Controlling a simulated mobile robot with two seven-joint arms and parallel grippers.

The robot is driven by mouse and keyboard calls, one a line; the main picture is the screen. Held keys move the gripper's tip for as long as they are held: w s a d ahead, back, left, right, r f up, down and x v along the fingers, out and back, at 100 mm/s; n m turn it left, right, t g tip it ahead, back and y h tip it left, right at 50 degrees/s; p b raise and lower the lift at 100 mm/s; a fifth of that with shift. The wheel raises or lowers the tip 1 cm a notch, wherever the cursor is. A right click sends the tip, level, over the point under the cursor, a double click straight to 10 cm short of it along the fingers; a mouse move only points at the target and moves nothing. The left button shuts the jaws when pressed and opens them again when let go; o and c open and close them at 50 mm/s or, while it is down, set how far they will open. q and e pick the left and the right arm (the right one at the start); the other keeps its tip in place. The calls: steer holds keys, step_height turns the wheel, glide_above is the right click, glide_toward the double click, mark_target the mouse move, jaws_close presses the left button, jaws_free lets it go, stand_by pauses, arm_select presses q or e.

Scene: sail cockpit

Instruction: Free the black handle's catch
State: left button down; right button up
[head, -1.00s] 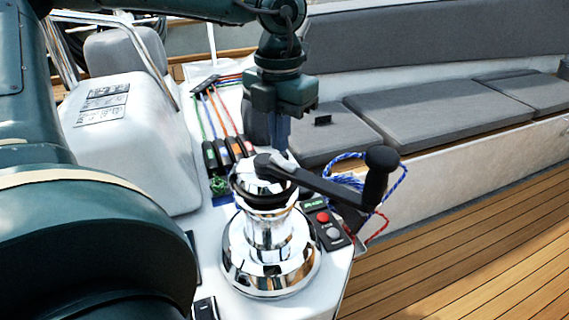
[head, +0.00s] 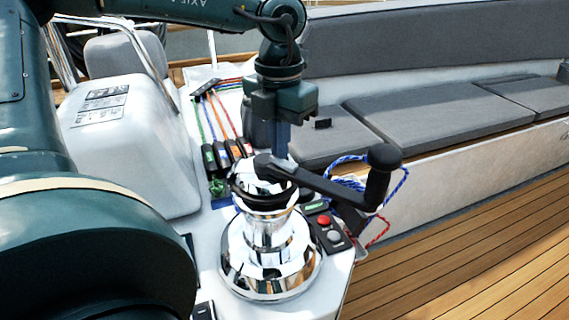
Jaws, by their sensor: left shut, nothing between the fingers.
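The black handle (head: 325,186) sits on top of the chrome winch (head: 267,250). Its arm runs right from the hub to an upright grip (head: 378,178). My left gripper (head: 279,152) points straight down, with its fingers shut and empty. The fingertips are right at the hub end of the handle. I cannot tell whether they touch it. The catch cannot be made out; the fingers are in front of or close to where the hub top is. My right gripper is not in view.
Several rope clutches (head: 222,154) with coloured lines stand behind the winch. A panel with a red button (head: 324,220) is right of it. A blue rope coil (head: 347,160) hangs behind the grip. Grey cushions (head: 440,112) and a wooden deck (head: 470,250) lie to the right.

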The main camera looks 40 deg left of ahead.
arm_select(q)
steer(key=shift+f, duration=0.3)
steer(key=shift+r, duration=0.15)
step_height(320, 180, up, 7)
steer(key=p, duration=0.4)
stand_by(0.4)
stand_by(0.5)
